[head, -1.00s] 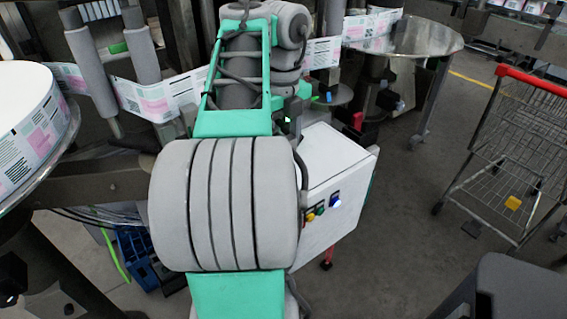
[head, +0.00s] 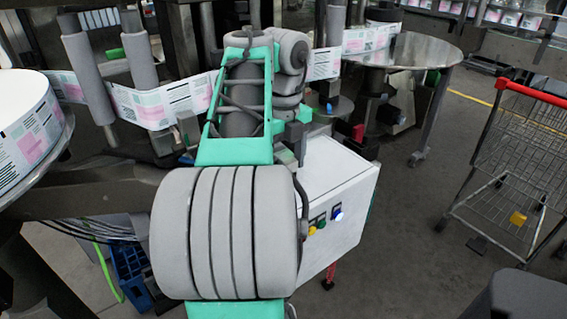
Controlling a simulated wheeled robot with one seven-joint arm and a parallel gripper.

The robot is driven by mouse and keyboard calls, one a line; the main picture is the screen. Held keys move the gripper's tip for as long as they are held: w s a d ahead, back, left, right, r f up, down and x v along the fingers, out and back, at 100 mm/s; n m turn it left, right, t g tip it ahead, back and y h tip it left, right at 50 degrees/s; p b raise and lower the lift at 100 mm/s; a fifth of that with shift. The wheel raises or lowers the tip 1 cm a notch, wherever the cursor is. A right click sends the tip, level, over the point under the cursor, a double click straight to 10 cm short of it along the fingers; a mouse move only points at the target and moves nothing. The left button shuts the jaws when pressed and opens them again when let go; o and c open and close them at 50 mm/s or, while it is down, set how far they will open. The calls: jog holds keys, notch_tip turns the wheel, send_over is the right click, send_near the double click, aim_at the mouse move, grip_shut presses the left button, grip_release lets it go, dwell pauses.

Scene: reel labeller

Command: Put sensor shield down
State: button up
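My arm, with grey and green links, fills the middle of the head view and hides much of the machine behind it. I cannot make out my gripper's fingers. I cannot clearly identify the sensor shield. Small grey blocks (head: 188,129) show just left of my arm, below the printed label web (head: 150,104). A dark block (head: 294,137) shows just right of my arm, above the white control box (head: 337,200). I cannot tell whether either belongs to the shield, a sensor or my gripper.
A large label reel (head: 28,130) lies at the left. Grey rollers (head: 88,75) guide the web. A round metal table (head: 415,50) stands at back right. A wire cart with a red handle (head: 535,95) stands at right. Floor between box and cart is mostly clear.

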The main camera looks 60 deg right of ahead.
aim_at(284, 161)
notch_tip(284, 161, up, 12)
jog(key=p, duration=1.2)
jog(key=shift+r, duration=0.25)
